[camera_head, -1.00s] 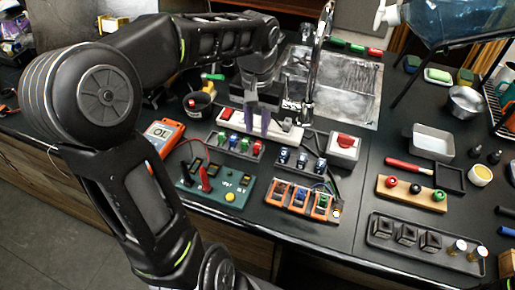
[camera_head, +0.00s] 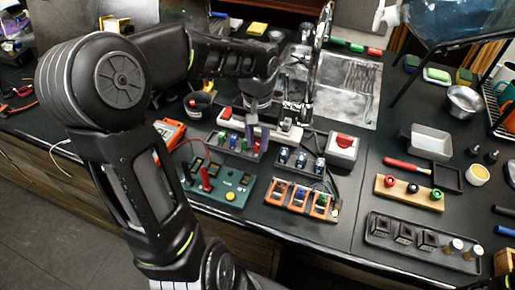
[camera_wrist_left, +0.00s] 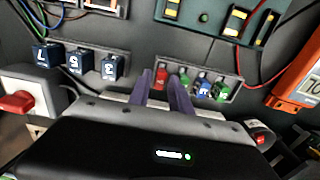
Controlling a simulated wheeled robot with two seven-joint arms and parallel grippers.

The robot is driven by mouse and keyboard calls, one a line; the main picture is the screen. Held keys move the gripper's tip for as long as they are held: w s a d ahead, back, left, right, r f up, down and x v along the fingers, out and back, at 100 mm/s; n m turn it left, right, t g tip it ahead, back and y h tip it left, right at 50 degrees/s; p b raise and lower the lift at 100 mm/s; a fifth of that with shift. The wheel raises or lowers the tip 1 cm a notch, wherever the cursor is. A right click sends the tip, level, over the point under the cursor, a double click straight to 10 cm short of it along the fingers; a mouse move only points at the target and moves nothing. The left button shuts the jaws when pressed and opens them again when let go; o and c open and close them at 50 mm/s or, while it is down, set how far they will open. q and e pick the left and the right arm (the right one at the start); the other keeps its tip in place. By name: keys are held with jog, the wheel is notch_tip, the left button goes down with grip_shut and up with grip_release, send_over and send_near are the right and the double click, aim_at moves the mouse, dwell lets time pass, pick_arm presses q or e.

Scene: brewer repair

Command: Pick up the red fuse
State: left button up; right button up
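The red fuse (camera_wrist_left: 160,78) stands at one end of the fuse rack (camera_wrist_left: 240,88) in the left wrist view. It shows between my two purple fingertips. A green fuse (camera_wrist_left: 183,77), a blue fuse (camera_wrist_left: 203,86) and another green fuse (camera_wrist_left: 222,90) stand beside it in a row. My right gripper is not in view.
A rack of numbered dark blue fuses (camera_head: 300,160) is close on the right, with a red-switch box (camera_head: 343,147) beside it. A green board (camera_head: 232,180) and an orange meter (camera_head: 170,132) are at the front left. The sink (camera_head: 350,85) is behind.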

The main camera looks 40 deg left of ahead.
aim_at(258, 144)
pick_arm(q)
jog(key=shift+c, duration=0.5)
grip_shut()
notch_tip(258, 144, up, 10)
jog(key=b, duration=0.1)
dwell(0.5)
jog(key=shift+d+r, duration=0.1)
dwell(0.4)
